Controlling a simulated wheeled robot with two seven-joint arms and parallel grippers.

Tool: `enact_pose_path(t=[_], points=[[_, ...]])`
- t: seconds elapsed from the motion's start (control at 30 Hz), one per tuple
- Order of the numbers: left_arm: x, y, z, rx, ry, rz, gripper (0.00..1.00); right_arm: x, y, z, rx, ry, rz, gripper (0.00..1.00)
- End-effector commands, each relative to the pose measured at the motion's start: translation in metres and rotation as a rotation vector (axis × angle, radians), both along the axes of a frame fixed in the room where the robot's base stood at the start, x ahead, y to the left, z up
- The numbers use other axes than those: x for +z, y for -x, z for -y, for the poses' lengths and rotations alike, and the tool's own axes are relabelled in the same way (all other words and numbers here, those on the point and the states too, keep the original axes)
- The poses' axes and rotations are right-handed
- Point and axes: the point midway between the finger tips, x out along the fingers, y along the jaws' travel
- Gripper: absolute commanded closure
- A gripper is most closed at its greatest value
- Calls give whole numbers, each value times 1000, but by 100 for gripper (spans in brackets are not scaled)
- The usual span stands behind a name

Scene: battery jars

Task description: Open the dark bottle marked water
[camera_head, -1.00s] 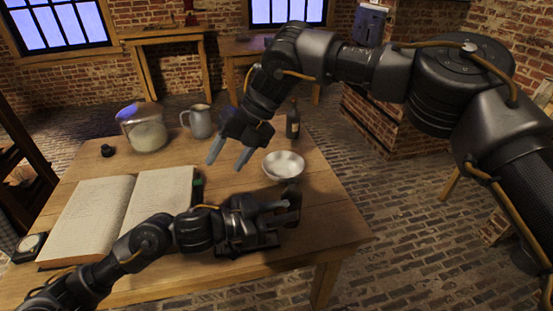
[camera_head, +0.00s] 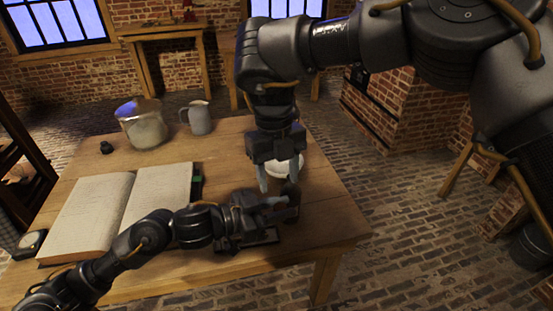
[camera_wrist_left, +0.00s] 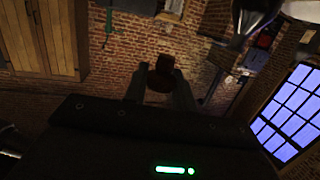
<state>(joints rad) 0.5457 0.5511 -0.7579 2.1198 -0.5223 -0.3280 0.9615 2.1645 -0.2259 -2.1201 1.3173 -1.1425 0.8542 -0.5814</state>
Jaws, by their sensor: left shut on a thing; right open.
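My left gripper (camera_head: 280,206) is shut on a small dark bottle (camera_head: 292,192) near the table's front right. The bottle is mostly hidden by the fingers, and no marking on it is readable. In the left wrist view the bottle (camera_wrist_left: 162,79) is a dark reddish-brown shape between the two fingers. My right gripper (camera_head: 277,181) points down, open and empty, just above and behind the held bottle. Its fingertips look close to the bottle's top; I cannot tell whether they touch.
A white bowl (camera_head: 298,168) is partly hidden behind my right gripper. An open book (camera_head: 95,212) covers the left of the wooden table (camera_head: 225,160). A glass jar (camera_head: 143,128), grey jug (camera_head: 199,120) and small black object (camera_head: 106,147) stand at the back. A dial instrument (camera_head: 29,244) is at front left.

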Motion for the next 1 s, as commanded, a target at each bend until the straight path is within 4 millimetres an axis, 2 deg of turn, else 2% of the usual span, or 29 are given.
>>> enact_pose_path(t=[0.03,0.2,0.4,0.6,0.83,1.0], points=[[0,0,0,0,0,0,100,-11,2,1,1,-1,-5,46],[0,0,0,0,0,0,100,-41,6,3,1,0,-4,46],[0,0,0,0,0,0,100,-65,9,5,0,0,-1,46],[0,0,0,0,0,0,100,-73,10,5,0,-2,0,46],[0,0,0,0,0,0,100,-73,10,5,0,-2,0,46],[0,0,0,0,0,0,100,-73,10,5,0,-2,0,67]])
